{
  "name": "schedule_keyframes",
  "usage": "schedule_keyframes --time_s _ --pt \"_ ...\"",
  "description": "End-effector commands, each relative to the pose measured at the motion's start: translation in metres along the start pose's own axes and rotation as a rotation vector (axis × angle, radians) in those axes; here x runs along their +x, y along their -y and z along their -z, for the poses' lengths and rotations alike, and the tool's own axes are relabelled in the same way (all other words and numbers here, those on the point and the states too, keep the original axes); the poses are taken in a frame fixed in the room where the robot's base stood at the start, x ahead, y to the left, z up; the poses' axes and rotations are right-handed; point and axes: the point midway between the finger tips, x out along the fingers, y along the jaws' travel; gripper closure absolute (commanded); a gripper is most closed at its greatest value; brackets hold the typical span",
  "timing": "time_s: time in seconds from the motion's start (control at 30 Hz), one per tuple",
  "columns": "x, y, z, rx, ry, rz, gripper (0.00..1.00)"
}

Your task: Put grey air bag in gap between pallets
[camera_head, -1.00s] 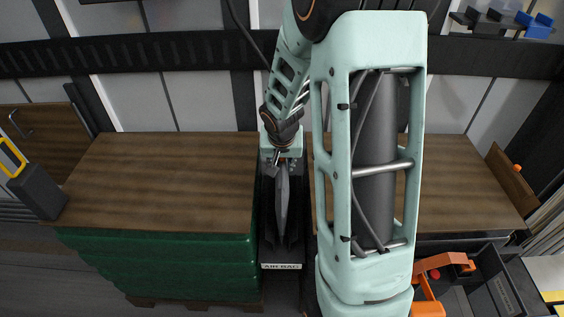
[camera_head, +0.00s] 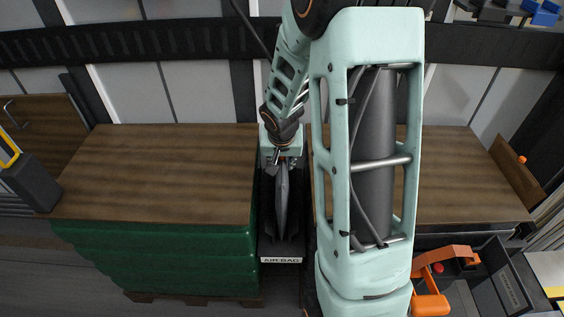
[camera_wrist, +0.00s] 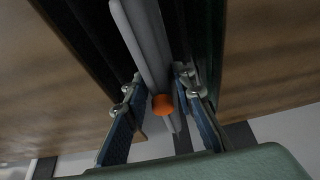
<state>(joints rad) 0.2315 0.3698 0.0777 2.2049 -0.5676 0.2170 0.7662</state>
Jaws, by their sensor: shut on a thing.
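The grey air bag (camera_head: 282,205) hangs edge-on and upright in the dark gap between two wood-topped pallet loads. My gripper (camera_wrist: 162,108) is shut on its upper end, with a finger on either side of the bag (camera_wrist: 150,45) and its orange knob between them. In the head view my gripper (camera_head: 279,168) is at the top of the gap. The left pallet load (camera_head: 160,175) has green sides; the right pallet load (camera_head: 455,175) is partly hidden by my arm. A white label reading AIR BAG (camera_head: 281,260) shows at the gap's near end. The bag's lower edge is hard to make out.
An orange tool (camera_head: 440,270) lies by a dark bin (camera_head: 500,285) at the lower right. A dark box with a yellow handle (camera_head: 28,183) stands at the left load's corner. A dark rail (camera_head: 130,40) crosses the wall behind. The left load's top is clear.

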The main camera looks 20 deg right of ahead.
Motion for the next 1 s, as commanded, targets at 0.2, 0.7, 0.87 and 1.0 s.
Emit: schedule_keyframes --time_s 0.2,0.7,0.87,1.0 --pt "0.005 0.000 -0.001 0.000 -0.002 0.000 1.00" --pt "0.006 0.000 -0.002 0.000 -0.001 0.000 0.56" --pt "0.006 0.000 -0.003 0.000 0.000 0.000 0.56" --pt "-0.003 0.000 -0.002 0.000 -0.001 0.000 0.56"
